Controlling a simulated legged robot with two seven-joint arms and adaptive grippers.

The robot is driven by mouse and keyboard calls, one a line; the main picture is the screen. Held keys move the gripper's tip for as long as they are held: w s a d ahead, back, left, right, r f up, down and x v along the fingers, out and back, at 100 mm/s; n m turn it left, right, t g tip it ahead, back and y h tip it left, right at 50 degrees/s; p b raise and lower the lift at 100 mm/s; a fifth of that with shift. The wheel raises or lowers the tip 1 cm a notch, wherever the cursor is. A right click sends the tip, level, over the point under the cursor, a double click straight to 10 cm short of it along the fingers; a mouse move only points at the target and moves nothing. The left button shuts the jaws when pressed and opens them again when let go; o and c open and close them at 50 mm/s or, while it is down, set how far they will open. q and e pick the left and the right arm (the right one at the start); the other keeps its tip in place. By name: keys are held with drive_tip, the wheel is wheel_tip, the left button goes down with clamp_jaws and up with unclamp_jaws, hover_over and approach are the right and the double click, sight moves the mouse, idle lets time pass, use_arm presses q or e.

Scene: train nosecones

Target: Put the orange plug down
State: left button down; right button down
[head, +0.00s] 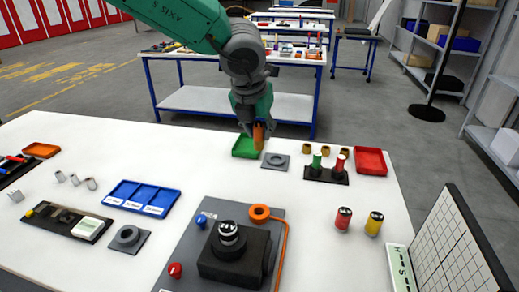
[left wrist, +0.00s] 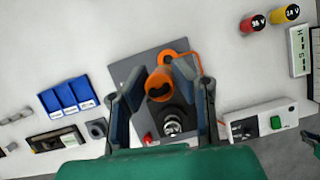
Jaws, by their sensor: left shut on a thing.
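The orange plug (head: 258,138) is held upright between the fingers of my left gripper (head: 256,124), at the far side of the white table. In the head view it appears in front of the green tray's right part; whether it touches anything below is hard to tell. In the left wrist view the orange plug (left wrist: 158,85) sits between the two dark fingers of my left gripper (left wrist: 162,92). The green tray (head: 241,152) and a grey square holder with a round opening (head: 276,162) lie close to the plug.
A grey plate (head: 205,235) carries a black block (head: 232,262) and an orange ring with a cord (head: 260,213). A black stand with green and red pieces (head: 326,176) and a red tray (head: 371,161) are to the right. A blue tray (head: 140,198) is left; bare table lies between.

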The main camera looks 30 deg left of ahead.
use_arm(q)
wheel_tip(320, 180, up, 3)
drive_tip(key=shift+r, duration=0.1)
drive_tip(key=shift+a, duration=0.1)
drive_tip(key=a+f+b, duration=0.3)
drive_tip(key=f, duration=0.4)
drive_tip(key=s+a+f+b, duration=0.1)
drive_tip(key=a+f+b, duration=0.2)
drive_tip(key=f, duration=0.5)
drive_tip(key=a+f+b, duration=0.3)
drive_tip(key=a+f, duration=0.1)
drive_tip(key=f, duration=0.4)
drive_tip(key=shift+s+a, duration=0.3)
drive_tip(key=shift+a, duration=0.05)
wheel_tip(320, 180, down, 4)
drive_tip(key=shift+s+r+b, duration=0.1)
drive_tip(key=shift+r+b, duration=0.05)
drive_tip(key=shift+b, duration=0.6)
